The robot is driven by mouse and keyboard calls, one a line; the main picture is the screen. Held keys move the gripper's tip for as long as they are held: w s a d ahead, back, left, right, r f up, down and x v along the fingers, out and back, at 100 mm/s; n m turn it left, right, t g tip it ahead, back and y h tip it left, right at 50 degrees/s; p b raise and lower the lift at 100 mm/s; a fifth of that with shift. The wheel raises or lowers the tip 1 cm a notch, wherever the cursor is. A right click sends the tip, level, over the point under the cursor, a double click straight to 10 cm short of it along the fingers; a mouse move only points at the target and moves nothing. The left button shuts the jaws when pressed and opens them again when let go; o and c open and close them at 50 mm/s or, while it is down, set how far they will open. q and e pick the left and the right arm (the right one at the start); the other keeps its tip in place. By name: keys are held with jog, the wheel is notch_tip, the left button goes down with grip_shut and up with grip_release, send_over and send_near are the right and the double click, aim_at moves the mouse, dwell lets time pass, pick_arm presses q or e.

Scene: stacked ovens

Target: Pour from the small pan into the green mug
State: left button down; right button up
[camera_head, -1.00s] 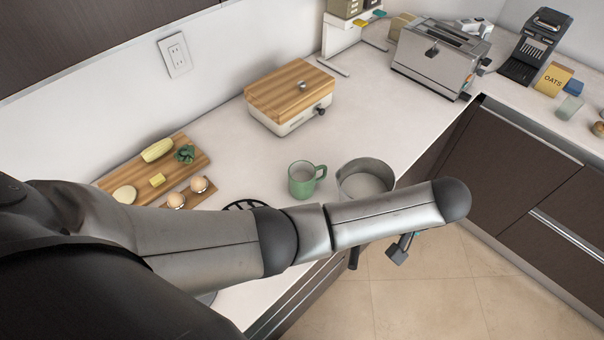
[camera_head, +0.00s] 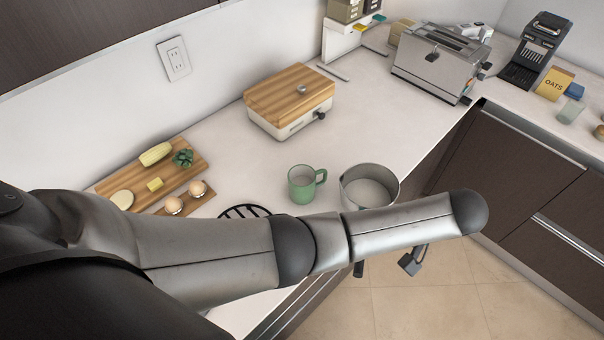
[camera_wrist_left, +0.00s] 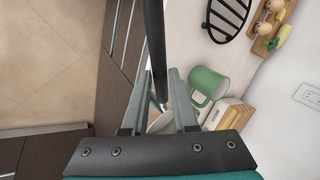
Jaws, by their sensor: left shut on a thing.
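The green mug (camera_head: 302,184) stands upright on the counter, its handle to the right; it also shows in the left wrist view (camera_wrist_left: 207,84). The small pan (camera_head: 369,187), grey metal, is just right of the mug near the counter's front edge. It looks about level, apart from the mug. My left gripper (camera_wrist_left: 160,88) is shut on the pan's dark handle, which runs between its fingers in the left wrist view. In the head view my left forearm hides most of this gripper and part of the handle. My right gripper is not in view.
A black round trivet (camera_head: 245,212) lies left of the mug, partly behind my arm. Cutting boards with food (camera_head: 190,160) and a wood-topped box (camera_head: 290,97) stand farther back. A toaster (camera_head: 437,68) is at the back right. The counter behind the pan is clear.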

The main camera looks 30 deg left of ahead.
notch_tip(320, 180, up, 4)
jog(key=p, duration=0.4)
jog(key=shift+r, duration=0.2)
dwell(0.4)
